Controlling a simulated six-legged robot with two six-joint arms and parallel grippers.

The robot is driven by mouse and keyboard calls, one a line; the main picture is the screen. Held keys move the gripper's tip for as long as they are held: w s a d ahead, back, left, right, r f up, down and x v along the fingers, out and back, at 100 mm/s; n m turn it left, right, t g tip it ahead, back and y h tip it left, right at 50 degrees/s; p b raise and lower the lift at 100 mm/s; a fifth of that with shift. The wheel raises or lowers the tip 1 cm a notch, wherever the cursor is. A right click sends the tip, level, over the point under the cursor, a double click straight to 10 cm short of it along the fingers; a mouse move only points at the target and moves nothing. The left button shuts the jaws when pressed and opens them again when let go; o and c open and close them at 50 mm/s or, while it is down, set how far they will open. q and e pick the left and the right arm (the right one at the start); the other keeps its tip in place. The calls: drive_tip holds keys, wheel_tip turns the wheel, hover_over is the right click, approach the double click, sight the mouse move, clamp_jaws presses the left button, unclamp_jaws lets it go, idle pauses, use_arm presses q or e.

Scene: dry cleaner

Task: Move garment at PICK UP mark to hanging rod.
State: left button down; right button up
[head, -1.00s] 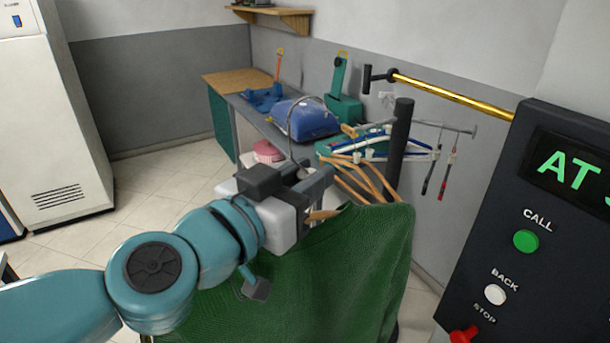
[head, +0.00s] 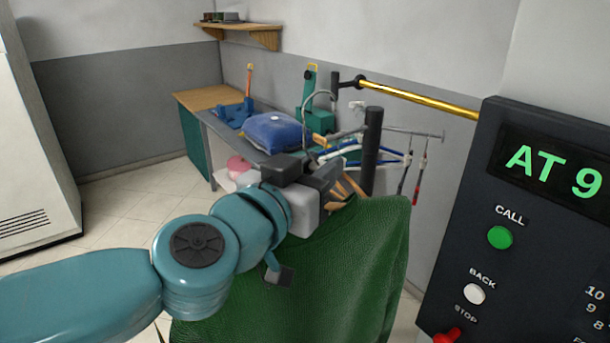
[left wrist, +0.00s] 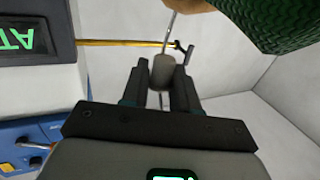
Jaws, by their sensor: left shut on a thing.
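A green knitted garment (head: 350,270) hangs on a wooden hanger below my left gripper (head: 328,178); it also shows at the top right of the left wrist view (left wrist: 272,22). My left gripper is shut on the grey grip (left wrist: 162,72) on the hanger's wire neck. The metal hook (head: 318,96) stands up above the jaws. The brass hanging rod (head: 425,99) runs from a dark wall-side bracket toward the control panel, behind and right of the hook. The hook looks apart from the rod, though depth is hard to judge. My right gripper is out of view.
A black control panel (head: 540,230) reading "AT 9" fills the right side. A black post (head: 372,150) and a small rail with several hangers (head: 350,150) stand behind the garment. A counter holds a blue folded bundle (head: 275,132). A white cabinet (head: 30,150) stands left.

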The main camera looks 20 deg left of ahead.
use_arm(q)
drive_tip(key=shift+w+d, duration=0.55)
drive_tip(key=shift+w, duration=0.35)
drive_tip(key=shift+w+d+b, duration=0.35)
drive_tip(key=shift+w+d, duration=0.15)
drive_tip(key=shift+w, duration=0.05)
drive_tip(key=shift+w+d+b, duration=0.2)
drive_tip(key=shift+w+d, duration=0.55)
drive_tip(key=shift+w, duration=0.35)
drive_tip(key=shift+w+d+b, duration=0.15)
drive_tip(key=shift+w+d, duration=0.6)
drive_tip(key=shift+w, duration=0.3)
drive_tip(key=shift+w+d, duration=0.5)
drive_tip(key=shift+w, duration=0.2)
drive_tip(key=shift+w+d, duration=0.5)
drive_tip(key=shift+w, duration=0.2)
drive_tip(key=shift+w+d, duration=0.6)
drive_tip(key=shift+w, duration=0.2)
drive_tip(key=shift+w+d, duration=0.6)
drive_tip(key=shift+w, duration=0.2)
drive_tip(key=shift+w+d+p, duration=0.35)
drive_tip(key=shift+w+p, duration=0.1)
drive_tip(key=shift+p, duration=0.25)
